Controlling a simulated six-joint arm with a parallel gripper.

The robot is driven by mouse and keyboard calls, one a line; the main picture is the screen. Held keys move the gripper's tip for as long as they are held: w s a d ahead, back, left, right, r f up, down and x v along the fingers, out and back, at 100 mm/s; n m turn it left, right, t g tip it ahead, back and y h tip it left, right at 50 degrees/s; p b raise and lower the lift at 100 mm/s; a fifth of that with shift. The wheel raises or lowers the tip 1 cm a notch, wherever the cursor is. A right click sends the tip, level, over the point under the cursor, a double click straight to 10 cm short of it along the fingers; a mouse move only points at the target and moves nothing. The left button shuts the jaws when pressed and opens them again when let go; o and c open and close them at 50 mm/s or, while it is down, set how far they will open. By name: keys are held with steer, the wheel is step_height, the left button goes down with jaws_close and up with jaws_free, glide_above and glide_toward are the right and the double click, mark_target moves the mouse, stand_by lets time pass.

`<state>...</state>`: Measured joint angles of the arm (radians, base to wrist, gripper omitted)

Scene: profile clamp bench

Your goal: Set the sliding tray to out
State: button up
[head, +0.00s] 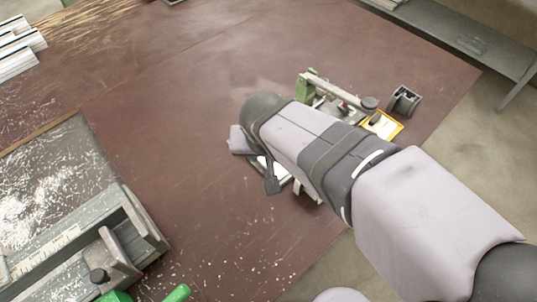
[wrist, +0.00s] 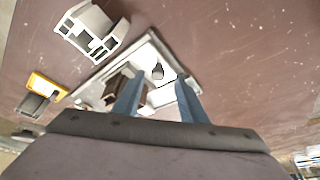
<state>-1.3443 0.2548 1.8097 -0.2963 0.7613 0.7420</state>
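In the wrist view a pale, flat tray-like plate (wrist: 150,48) with a raised rim carries a small dark upright knob (wrist: 157,71). It looks like the sliding tray, but I cannot tell its position along its travel. My gripper (wrist: 157,97) is open, its two blue-grey fingers apart, with the knob showing between and just beyond the tips. I see nothing held and cannot tell any contact.
A green-ended clamp fixture (head: 306,86) stands behind my arm, beside a yellow-framed plate (head: 384,125) and a dark profile piece (head: 404,100). A pale slotted block (wrist: 92,32) is near the plate. A large grey machine (head: 75,225) fills the lower left. The brown bench (head: 180,110) between is clear.

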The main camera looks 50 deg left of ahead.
steer(key=shift+v, duration=2.5)
steer(key=w+d+f+m+h+p, duration=0.1)
steer(key=w+d+m+p, duration=0.1)
steer(key=w+d, duration=0.65)
steer(key=w+d+f+m+h+p, duration=0.15)
steer(key=w+d, duration=0.35)
steer(key=d, duration=0.6)
steer(key=s+d+f+m+g+p, duration=0.1)
steer(key=s+d+m+p, duration=0.1)
steer(key=d, duration=1)
steer(key=s+d+f+m+g+p, duration=0.1)
steer(key=s+d+m+g+p, duration=0.1)
steer(key=d, duration=1)
steer(key=shift+s+m+h+p, duration=0.35)
steer(key=shift+s+m+p, duration=0.4)
steer(key=shift+s, duration=0.1)
steer(key=shift+f, duration=0.1)
